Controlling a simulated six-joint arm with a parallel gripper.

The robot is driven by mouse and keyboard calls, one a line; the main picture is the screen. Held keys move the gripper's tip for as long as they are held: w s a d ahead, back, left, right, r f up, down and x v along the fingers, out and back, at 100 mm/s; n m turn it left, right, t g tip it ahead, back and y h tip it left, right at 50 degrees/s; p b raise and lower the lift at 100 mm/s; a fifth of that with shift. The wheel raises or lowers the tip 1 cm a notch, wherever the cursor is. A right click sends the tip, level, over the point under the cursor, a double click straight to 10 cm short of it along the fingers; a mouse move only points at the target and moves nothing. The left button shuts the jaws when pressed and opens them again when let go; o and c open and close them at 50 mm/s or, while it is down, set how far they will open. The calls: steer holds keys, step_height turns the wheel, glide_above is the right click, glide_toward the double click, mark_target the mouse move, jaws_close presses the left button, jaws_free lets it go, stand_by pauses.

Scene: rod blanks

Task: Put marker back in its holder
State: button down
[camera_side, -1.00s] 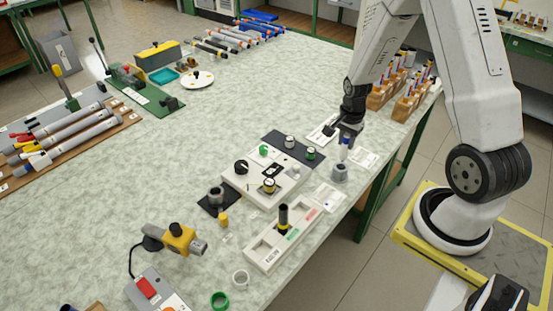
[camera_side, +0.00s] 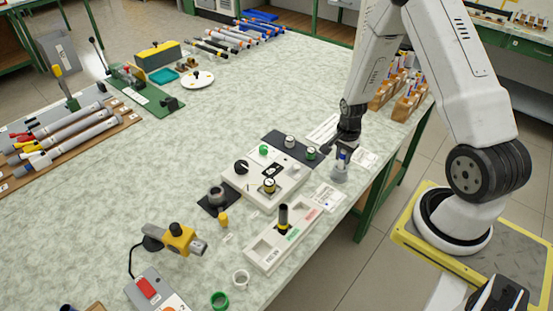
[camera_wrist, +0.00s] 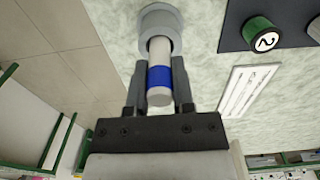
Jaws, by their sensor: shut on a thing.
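My gripper (camera_wrist: 159,92) is shut on the marker (camera_wrist: 160,78), a white stick with a blue band, one finger on each side of it. The grey round holder (camera_wrist: 160,12) is straight ahead of the fingertips, and the marker's far end shows within its opening. In the side view the holder (camera_side: 340,174) stands near the table's right edge. The marker (camera_side: 342,156) is roughly upright just above and partly in it, with my gripper (camera_side: 344,151) around its upper part. How deep the marker sits is hidden.
A dark mat with round knobs (camera_side: 310,154) and a white panel (camera_side: 266,184) are left of the holder. White label cards (camera_side: 329,197) lie close by. A pale tray (camera_side: 284,240) with a dark upright cylinder stands nearer the camera. Wooden racks (camera_side: 385,94) are behind.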

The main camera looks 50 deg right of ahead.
steer(key=shift+f, duration=0.2)
steer(key=shift+c, duration=2.4)
jaws_free()
steer(key=shift+f, duration=0.1)
steer(key=shift+r, duration=0.2)
steer(key=shift+r, duration=6)
